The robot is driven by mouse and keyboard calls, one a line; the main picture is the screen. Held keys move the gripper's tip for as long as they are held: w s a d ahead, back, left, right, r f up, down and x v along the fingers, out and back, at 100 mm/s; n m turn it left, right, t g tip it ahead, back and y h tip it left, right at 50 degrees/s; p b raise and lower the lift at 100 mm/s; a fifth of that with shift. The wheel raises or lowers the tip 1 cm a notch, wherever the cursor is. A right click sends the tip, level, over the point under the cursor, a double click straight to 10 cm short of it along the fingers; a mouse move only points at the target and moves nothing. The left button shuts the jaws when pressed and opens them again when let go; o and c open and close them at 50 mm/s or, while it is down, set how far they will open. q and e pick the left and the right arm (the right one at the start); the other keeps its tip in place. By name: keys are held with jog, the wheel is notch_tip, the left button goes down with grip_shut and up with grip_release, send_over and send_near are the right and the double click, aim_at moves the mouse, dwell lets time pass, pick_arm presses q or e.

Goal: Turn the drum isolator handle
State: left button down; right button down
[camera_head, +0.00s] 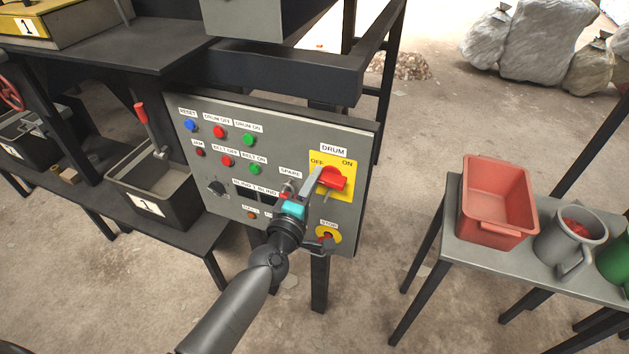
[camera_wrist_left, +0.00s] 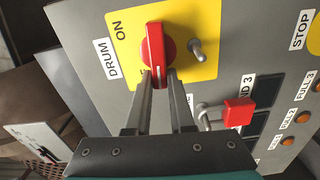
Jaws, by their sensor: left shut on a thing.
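The drum isolator handle (camera_head: 335,179) is a red bar knob on a yellow plate (camera_head: 347,163) labelled OFF at left and ON at right, under a DRUM label. In the left wrist view the red handle (camera_wrist_left: 155,45) lies across the panel, along the OFF–ON direction. My left gripper (camera_head: 316,181) reaches in from the left side of the plate. In the left wrist view its two fingers (camera_wrist_left: 158,82) are shut on the handle's near end, one on each side. My right gripper is not in view.
A small metal peg (camera_wrist_left: 197,50) sticks out beside the handle. A red-tipped lever (camera_wrist_left: 238,112) stands close to my fingers. The grey panel (camera_head: 217,157) carries several buttons, with a STOP button (camera_head: 328,234) below. A table with a red bin (camera_head: 497,235) stands at right.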

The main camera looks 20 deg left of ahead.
pick_arm(q)
jog(key=shift+f+n, duration=0.15)
jog(key=shift+n, duration=0.35)
jog(key=c, duration=0.8)
grip_release()
jog(key=shift+s, duration=0.1)
jog(key=s, duration=1.5)
jog(key=shift+a+b, duration=0.25)
jog(key=shift+b, duration=0.05)
